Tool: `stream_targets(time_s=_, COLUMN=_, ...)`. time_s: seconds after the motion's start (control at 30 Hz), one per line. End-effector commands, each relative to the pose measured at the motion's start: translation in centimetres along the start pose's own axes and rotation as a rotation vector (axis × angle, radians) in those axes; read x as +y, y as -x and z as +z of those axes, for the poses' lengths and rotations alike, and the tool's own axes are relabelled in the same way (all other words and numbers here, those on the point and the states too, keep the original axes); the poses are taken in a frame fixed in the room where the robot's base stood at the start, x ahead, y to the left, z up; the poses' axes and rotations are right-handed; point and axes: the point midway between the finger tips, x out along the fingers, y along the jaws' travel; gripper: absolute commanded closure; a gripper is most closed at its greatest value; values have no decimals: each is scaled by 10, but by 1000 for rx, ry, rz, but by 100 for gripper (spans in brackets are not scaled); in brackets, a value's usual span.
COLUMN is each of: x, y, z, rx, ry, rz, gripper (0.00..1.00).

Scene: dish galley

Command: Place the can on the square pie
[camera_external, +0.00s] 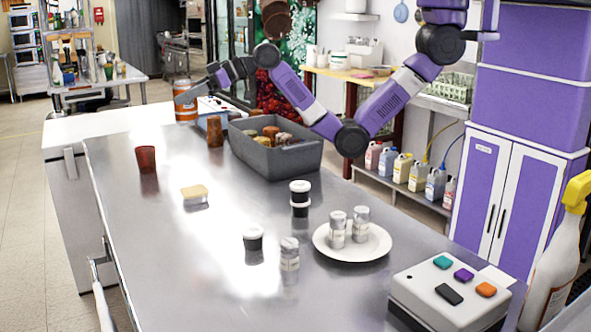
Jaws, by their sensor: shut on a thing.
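My gripper (193,94) is at the far end of the steel counter, reaching left. It is shut on an orange can with a pale band (185,113). The gripper's fingers cover part of the can. I cannot tell whether the can touches the surface under it. A small pale yellow square block, which looks like the square pie (194,191), lies flat on the left middle of the counter. It is well nearer the camera than the can, with nothing on top of it.
A red-brown cup (146,159) and an amber jar (215,131) stand between can and pie. A grey bin (280,158) with several items is to the right. A white plate (370,249) holds two shakers. Several small jars stand nearby. A button box (452,297) is at front right.

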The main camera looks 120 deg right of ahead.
Motion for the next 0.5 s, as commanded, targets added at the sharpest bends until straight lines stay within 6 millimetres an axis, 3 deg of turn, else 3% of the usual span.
stream_targets(time_s=0.5, x=0, y=-42, z=104, rx=-3, ry=2, rz=-6, gripper=100)
